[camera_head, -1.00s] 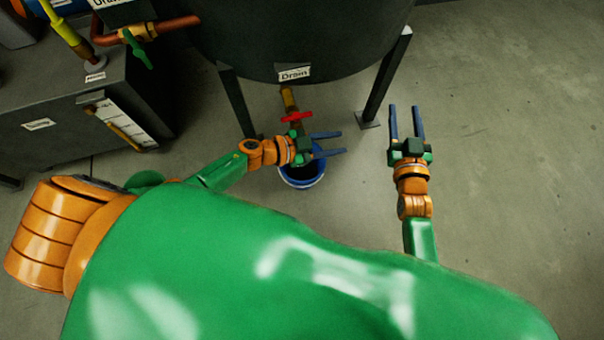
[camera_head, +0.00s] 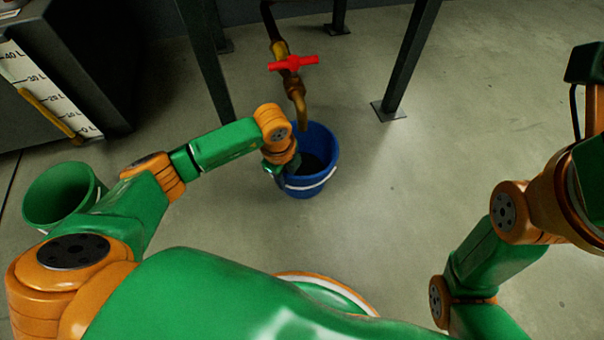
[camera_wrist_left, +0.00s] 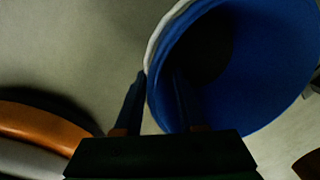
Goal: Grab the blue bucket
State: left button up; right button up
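The blue bucket (camera_head: 325,142) stands upright on the floor below the brass drain spout, with a white handle and a dark inside. It fills the upper right of the left wrist view (camera_wrist_left: 262,75), with its pale rim to the left. My left gripper (camera_wrist_left: 160,78) is at the bucket's near left rim. One finger is outside the wall and the other inside, with a gap between them; contact with the wall is unclear. In the head view, the left fingers are mostly hidden by the wrist and bucket. My right arm is at the right edge, its fingertips out of frame.
The brass spout with a red valve handle (camera_head: 292,63) hangs just above the bucket. Dark tank legs (camera_head: 408,60) stand behind on both sides. A green bucket (camera_head: 60,195) is at the left, near my left arm. The floor right of the bucket is clear.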

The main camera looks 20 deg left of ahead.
pick_arm(q)
notch_tip(320, 180, down, 2)
jog(key=shift+w+f, duration=0.1)
grip_shut()
dwell(1.4)
